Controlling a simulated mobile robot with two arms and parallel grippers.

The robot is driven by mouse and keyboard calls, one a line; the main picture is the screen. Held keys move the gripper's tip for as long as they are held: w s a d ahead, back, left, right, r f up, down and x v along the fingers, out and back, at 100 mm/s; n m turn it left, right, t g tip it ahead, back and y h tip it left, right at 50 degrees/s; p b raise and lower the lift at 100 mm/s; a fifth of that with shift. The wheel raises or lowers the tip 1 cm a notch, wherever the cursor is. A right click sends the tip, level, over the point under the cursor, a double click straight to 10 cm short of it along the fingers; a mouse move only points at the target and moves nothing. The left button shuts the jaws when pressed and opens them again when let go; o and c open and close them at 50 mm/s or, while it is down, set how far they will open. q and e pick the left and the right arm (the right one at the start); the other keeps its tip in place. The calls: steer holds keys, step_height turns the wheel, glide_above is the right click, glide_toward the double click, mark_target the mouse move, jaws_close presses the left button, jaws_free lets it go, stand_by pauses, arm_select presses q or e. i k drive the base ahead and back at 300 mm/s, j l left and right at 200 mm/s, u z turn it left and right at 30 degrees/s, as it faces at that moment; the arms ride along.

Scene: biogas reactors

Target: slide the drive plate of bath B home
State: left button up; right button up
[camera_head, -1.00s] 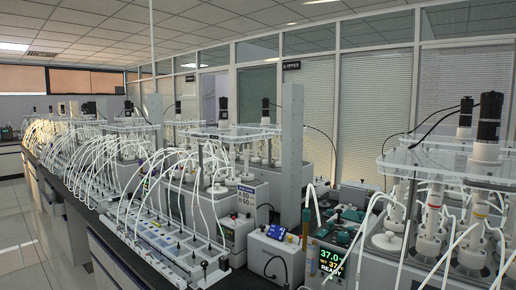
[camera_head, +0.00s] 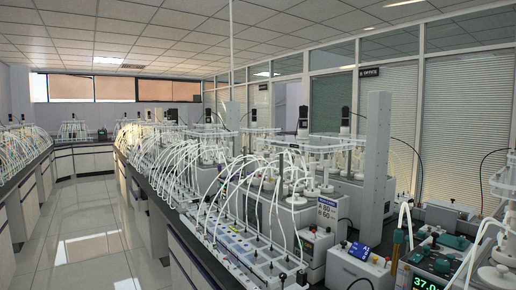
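Neither of my grippers is in view. A clear plate (camera_head: 503,182) of the nearest bath shows at the right edge, mostly cut off. Below it are white tubes and part of a unit with a green display (camera_head: 425,283) reading about 37.0. Farther along the bench, another bath unit carries clear plates (camera_head: 285,143) with black motors (camera_head: 303,120) above white vessels.
A grey post (camera_head: 377,165) stands on the bench between the baths. A small box with a blue screen (camera_head: 360,250) and a tray of white tubes (camera_head: 235,250) sit near the front. The aisle floor (camera_head: 85,235) at left is clear, with another bench (camera_head: 25,185) beyond.

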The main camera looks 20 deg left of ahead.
mark_target(300, 129)
steer(key=u, duration=0.35)
steer(key=i+j+z, duration=0.1)
steer(key=z, duration=0.3)
steer(key=j+z, duration=0.1)
steer(key=z, duration=0.3)
steer(key=i+j+z, duration=0.2)
steer(key=j, duration=0.25)
steer(key=j+z, duration=0.15)
steer(key=j, duration=0.25)
steer(key=i+j+z, duration=0.2)
steer(key=j, duration=0.3)
steer(key=j+z, duration=0.15)
steer(key=j, duration=0.3)
